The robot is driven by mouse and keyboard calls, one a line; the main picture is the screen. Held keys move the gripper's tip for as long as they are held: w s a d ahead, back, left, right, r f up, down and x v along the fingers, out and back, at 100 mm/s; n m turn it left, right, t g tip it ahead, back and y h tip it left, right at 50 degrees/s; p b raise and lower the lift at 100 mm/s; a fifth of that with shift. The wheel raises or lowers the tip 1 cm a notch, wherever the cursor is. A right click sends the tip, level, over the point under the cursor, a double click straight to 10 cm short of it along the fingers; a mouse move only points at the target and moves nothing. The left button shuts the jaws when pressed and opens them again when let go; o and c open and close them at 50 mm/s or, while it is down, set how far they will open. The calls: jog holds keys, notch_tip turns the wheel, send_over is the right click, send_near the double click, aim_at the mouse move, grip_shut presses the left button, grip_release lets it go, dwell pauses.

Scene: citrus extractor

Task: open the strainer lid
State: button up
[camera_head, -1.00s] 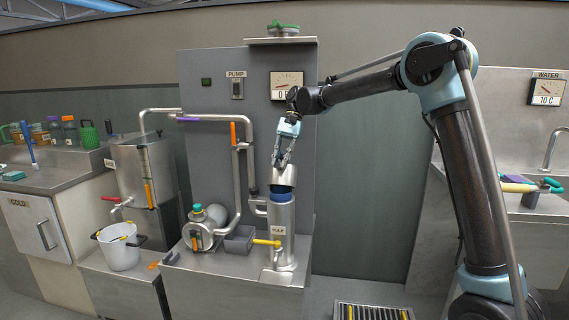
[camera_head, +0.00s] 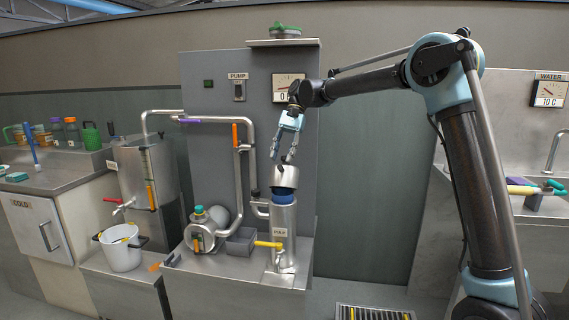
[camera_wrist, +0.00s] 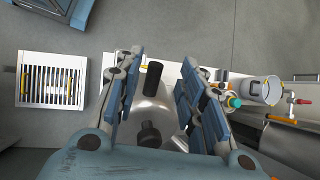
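The strainer is the upright steel cylinder (camera_head: 283,222) with a PULP label, standing at the right of the steel bench. Its steel lid (camera_head: 285,177) shows above a blue band (camera_head: 283,195) at the top and looks raised or tilted; how far it is open is hard to tell. My gripper (camera_head: 284,155) is just above the lid, pointing down, and also shows in the wrist view (camera_wrist: 158,85). Its fingers are spread apart there, with shiny steel and a dark knob (camera_wrist: 150,131) between them. Nothing is visibly gripped. Contact with the lid is unclear.
Steel pipes with an orange handle (camera_head: 236,135) run left of the strainer. A yellow handle (camera_head: 268,245) sticks out at its front. A grey panel (camera_head: 220,75) rises behind.

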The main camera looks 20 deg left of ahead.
notch_tip(320, 180, up, 7)
dwell(0.3)
jog(key=shift+f, duration=0.1)
